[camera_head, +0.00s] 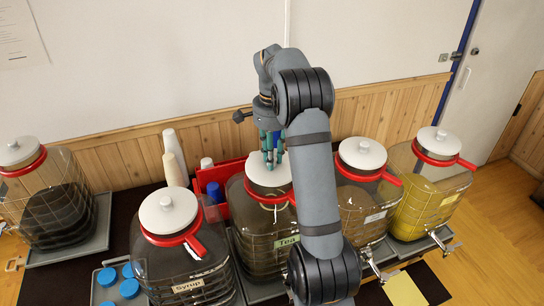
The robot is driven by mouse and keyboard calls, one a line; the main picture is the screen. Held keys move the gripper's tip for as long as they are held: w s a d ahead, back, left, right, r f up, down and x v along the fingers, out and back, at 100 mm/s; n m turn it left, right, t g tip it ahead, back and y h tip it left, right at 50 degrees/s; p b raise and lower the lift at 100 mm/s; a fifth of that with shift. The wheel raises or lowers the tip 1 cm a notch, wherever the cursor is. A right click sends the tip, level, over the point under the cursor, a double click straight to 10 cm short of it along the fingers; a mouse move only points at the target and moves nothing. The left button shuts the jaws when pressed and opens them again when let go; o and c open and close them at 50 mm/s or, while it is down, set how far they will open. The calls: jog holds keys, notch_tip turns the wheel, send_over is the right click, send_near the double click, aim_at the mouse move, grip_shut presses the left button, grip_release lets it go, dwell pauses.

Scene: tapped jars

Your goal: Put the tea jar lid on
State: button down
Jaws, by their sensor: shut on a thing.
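The tea jar (262,242) stands in the middle, a clear ribbed jar with a green "Tea" label, a red collar and dark contents. The white tea jar lid (258,181) is at its mouth, level within the red collar. I cannot tell whether it is fully seated or slightly above. My gripper (271,162) comes from above with green fingers shut on the top of the lid. The fingers hide the lid's knob, and my arm covers the right side of the jar.
The Syrup jar (168,262) stands close on the left, and two more lidded jars (362,205) (425,200) stand on the right. A red caddy (228,173) and paper cups (175,160) are behind. A tray with blue discs (107,277) is front left. Another jar (50,205) is far left.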

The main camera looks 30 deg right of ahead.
jog(key=shift+f, duration=0.15)
jog(key=shift+f+b, duration=0.35)
jog(key=shift+b, duration=0.1)
jog(key=shift+f+b, duration=0.4)
jog(key=shift+f, duration=0.05)
jog(key=c, duration=1.5)
grip_release()
jog(key=shift+o, duration=0.3)
jog(key=shift+r, duration=0.1)
notch_tip(320, 180, up, 12)
